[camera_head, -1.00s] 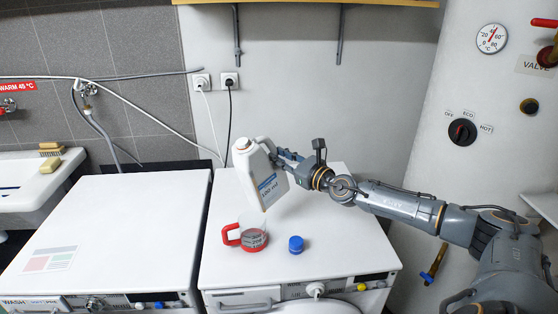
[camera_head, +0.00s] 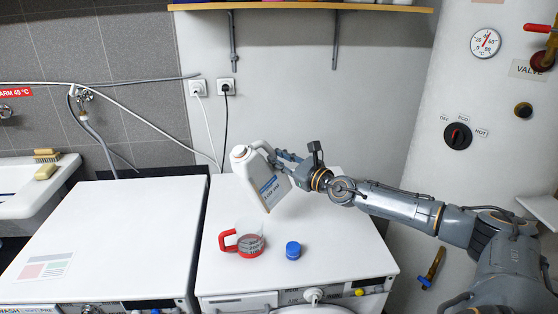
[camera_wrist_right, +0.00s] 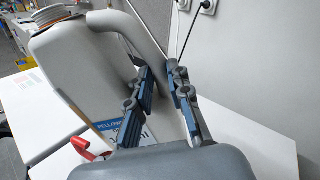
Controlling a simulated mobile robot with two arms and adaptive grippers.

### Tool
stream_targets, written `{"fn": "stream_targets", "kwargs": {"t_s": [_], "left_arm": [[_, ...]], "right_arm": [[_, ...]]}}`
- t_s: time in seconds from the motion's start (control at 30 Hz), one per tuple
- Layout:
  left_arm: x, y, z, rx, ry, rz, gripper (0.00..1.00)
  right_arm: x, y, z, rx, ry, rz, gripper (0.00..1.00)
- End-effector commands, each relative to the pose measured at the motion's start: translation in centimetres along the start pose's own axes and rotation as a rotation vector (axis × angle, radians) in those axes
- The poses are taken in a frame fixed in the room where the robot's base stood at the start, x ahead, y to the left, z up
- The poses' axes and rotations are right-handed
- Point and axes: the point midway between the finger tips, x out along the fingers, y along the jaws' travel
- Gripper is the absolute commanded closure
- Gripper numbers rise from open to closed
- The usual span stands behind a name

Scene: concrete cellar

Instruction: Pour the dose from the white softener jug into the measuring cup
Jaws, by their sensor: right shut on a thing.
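The white softener jug (camera_head: 268,186) has a blue label and leans to the left above the right-hand machine top, its neck at the upper left. My right gripper (camera_head: 279,158) is shut on its handle; the right wrist view shows the fingers (camera_wrist_right: 162,88) on either side of the handle (camera_wrist_right: 140,32). The clear measuring cup (camera_head: 250,238) with red handle and base stands upright below and left of the jug. No stream shows between them, and the cup's contents cannot be made out clearly. The blue cap (camera_head: 293,250) lies right of the cup. My left gripper is out of view.
The cup and cap stand on the right-hand white machine (camera_head: 340,245). The left-hand machine top (camera_head: 120,225) is clear except for a printed sheet or label. A sink (camera_head: 30,190) is at left, a shelf (camera_head: 300,6) above, a boiler (camera_head: 480,180) at right.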

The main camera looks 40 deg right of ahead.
Motion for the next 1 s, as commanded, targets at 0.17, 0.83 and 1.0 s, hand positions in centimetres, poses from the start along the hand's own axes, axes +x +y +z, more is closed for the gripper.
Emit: {"fn": "stream_targets", "kwargs": {"t_s": [0.17,0.83,1.0], "left_arm": [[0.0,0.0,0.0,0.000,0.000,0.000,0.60],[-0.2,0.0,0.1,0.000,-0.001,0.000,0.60],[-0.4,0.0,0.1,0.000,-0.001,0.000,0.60]], "right_arm": [[0.1,-0.3,0.5,-0.001,-0.008,-0.006,1.00],[0.0,-1.0,0.8,-0.132,-0.005,-0.006,1.00],[0.0,-1.5,0.9,-0.238,-0.003,-0.008,1.00]]}}
